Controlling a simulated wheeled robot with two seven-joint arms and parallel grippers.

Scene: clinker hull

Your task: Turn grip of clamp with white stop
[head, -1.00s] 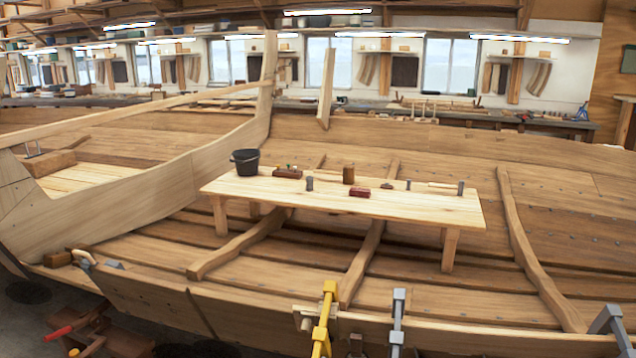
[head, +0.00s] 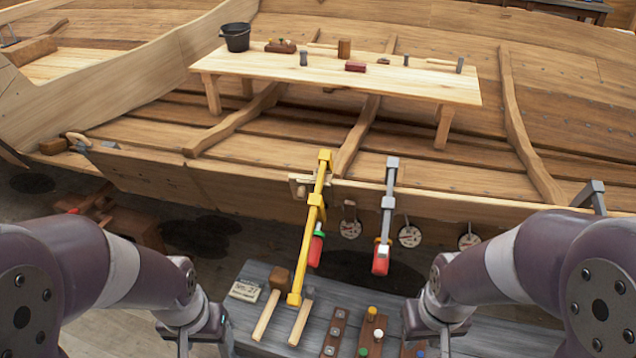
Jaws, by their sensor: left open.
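A grey clamp (head: 388,200) hangs on the hull's near edge, right of centre. At its lower end is a red grip (head: 380,264) with a white stop (head: 384,251). A yellow clamp (head: 312,215) to its left has a red grip (head: 316,252) with a green stop (head: 319,234). My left gripper (head: 204,346) is open, low at the left, apart from both clamps. My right gripper (head: 432,346) is low, below and right of the grey clamp and apart from its grip. Its fingertips run out of the frame, so its opening is unclear.
A grey bench (head: 262,272) below the clamps bears a label card (head: 246,290), wooden strips and boards with coloured pegs. Round gauges (head: 409,236) hang along the hull edge. Another grey clamp (head: 590,193) is at far right. A wooden table (head: 400,83) stands inside the hull.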

